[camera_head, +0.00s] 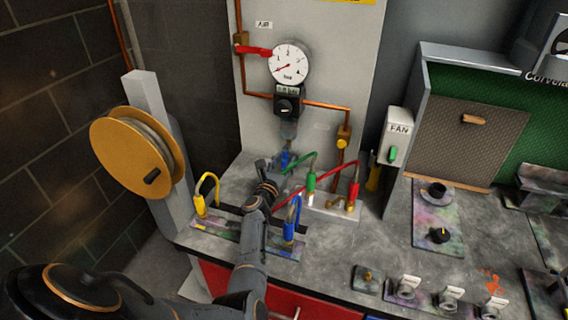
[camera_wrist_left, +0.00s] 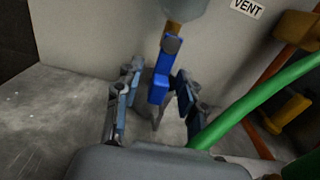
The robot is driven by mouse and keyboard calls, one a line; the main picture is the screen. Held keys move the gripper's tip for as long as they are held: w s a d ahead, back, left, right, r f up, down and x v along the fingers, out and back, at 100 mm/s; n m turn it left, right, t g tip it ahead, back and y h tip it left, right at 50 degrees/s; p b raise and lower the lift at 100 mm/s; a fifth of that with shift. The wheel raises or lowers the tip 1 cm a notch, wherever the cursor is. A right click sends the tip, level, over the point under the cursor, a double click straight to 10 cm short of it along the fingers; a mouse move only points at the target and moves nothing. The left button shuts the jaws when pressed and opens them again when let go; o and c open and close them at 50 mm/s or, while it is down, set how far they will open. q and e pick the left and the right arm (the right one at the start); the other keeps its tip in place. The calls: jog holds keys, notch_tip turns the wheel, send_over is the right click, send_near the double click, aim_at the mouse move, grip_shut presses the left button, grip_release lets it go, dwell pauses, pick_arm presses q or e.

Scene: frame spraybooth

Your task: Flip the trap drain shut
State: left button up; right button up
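The trap is a pressure unit with a clear bowl (camera_head: 289,130) under a dark regulator on the grey back panel; the bowl's underside shows in the left wrist view (camera_wrist_left: 185,8). Its drain is a short brass stub with a blue lever (camera_wrist_left: 159,82) hanging down from a grey pivot. In the head view the lever is mostly hidden by my gripper. My left gripper (camera_head: 284,161) is open just below the bowl. In the left wrist view its fingers (camera_wrist_left: 157,95) stand either side of the lever, with gaps visible. My right gripper is not in view.
A green hose (camera_head: 296,163) runs close to the right of my left gripper. Red (camera_head: 325,174), blue (camera_head: 293,215) and yellow (camera_head: 205,188) hoses stand around it on the bench. A round gauge (camera_head: 289,64) and copper pipes are above. A fan switch box (camera_head: 394,140) is right.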

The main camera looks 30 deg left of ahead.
pick_arm(q)
grip_shut()
